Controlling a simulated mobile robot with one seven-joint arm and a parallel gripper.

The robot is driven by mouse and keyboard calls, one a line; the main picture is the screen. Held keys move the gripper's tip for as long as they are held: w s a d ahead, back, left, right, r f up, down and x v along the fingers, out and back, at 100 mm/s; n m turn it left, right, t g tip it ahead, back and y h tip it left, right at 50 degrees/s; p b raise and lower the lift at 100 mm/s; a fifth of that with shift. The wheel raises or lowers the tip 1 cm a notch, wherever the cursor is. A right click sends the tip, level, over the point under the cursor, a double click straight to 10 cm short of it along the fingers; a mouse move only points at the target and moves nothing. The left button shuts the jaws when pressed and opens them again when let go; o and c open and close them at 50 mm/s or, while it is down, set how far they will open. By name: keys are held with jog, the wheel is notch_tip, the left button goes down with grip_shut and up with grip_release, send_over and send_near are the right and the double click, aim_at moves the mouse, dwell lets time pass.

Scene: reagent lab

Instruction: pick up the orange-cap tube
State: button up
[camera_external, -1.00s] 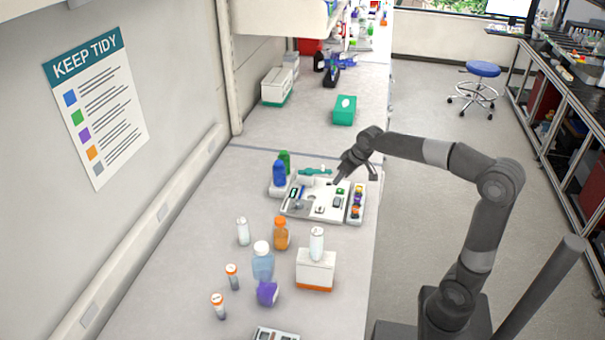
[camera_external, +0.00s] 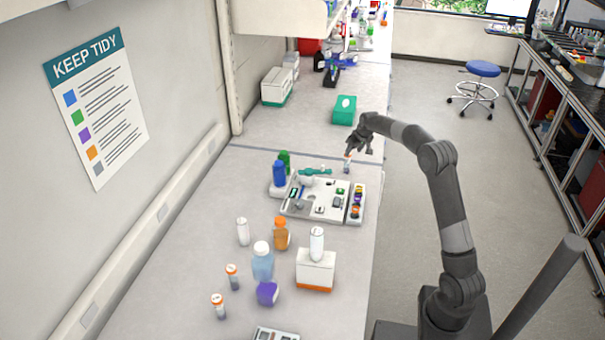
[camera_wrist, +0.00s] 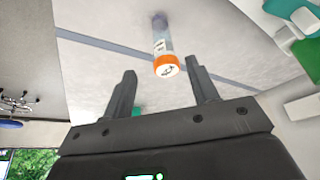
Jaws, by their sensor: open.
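An orange-cap tube (camera_external: 347,164) stands on the bench behind the tray, just below and left of my gripper (camera_external: 361,146) in the external view. In the wrist view the orange-cap tube (camera_wrist: 165,58) shows its cap toward me, between the lines of my gripper's fingers (camera_wrist: 161,68) and closer to the right fingertip. The fingers are apart with nothing held. I cannot tell whether the cap is level with the fingertips. Two more orange-cap tubes, a farther one (camera_external: 232,277) and a nearer one (camera_external: 218,306), stand at the front left.
A white tray (camera_external: 290,209) with small parts lies just in front of the tube, with blue (camera_external: 279,173) and green bottles at its left. A green box (camera_external: 344,110) stands behind. Orange, clear and purple containers stand nearer.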

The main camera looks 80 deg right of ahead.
aim_at(347, 159)
jog(key=x, duration=0.9)
jog(key=shift+w+a+f, duration=0.1)
jog(key=shift+w+a, duration=0.05)
jog(key=shift+w, duration=0.1)
jog(key=c, duration=1)
jog(key=shift+r, duration=0.7)
notch_tip(347, 159, up, 3)
jog(key=shift+f, duration=0.2)
jog(key=s+r, duration=0.2)
jog(key=s, duration=0.2)
jog(key=s+d+r, duration=0.1)
jog(key=s+r, duration=0.1)
jog(key=s, duration=0.1)
jog(key=s+r, duration=0.3)
jog(key=s, duration=0.1)
jog(key=shift+s+d+r, duration=0.1)
jog(key=shift+s+d, duration=0.2)
jog(key=shift+d, duration=0.05)
